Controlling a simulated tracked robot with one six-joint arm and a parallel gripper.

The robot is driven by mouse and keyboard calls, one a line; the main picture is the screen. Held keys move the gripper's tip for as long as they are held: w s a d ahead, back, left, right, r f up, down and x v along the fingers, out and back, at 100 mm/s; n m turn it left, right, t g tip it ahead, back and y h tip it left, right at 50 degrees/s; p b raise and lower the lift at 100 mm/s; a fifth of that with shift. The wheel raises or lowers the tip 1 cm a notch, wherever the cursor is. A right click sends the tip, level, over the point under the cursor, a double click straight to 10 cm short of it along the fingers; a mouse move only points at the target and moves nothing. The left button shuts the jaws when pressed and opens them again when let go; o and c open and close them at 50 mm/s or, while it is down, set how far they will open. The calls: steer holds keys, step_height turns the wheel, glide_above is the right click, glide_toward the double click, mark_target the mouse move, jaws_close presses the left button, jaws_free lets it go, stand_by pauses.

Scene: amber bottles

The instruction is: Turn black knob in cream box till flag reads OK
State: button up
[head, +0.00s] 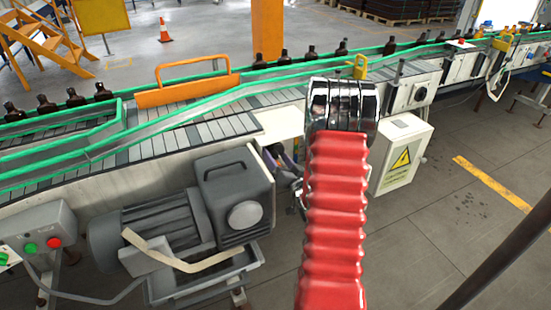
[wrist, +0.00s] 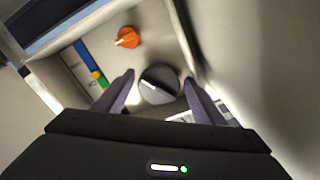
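In the wrist view, the cream box (wrist: 165,22) is open toward me. The black knob (wrist: 158,84) has a pale pointer bar and sits low in the middle of its inner face. My gripper (wrist: 159,79) is open, with one purple-grey finger on each side of the knob. Narrow gaps seem to show, but I cannot tell whether either finger touches it. A blue, yellow and green strip (wrist: 90,63) with a small pale label lies at left. I cannot read any flag. In the head view my red arm hides most of the area around my gripper.
An orange knob (wrist: 127,38) sits above and left of the black knob. Box walls rise close on the left and right. In the head view, a grey motor (head: 170,222) stands left of my arm, a white warning-sign box (head: 403,155) right, and the bottle conveyor (head: 190,132) behind.

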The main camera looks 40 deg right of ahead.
steer(key=shift+o, duration=0.7)
steer(key=shift+r, duration=0.1)
steer(key=shift+d, duration=0.1)
steer(key=v, duration=1.4)
steer(key=shift+w, duration=0.1)
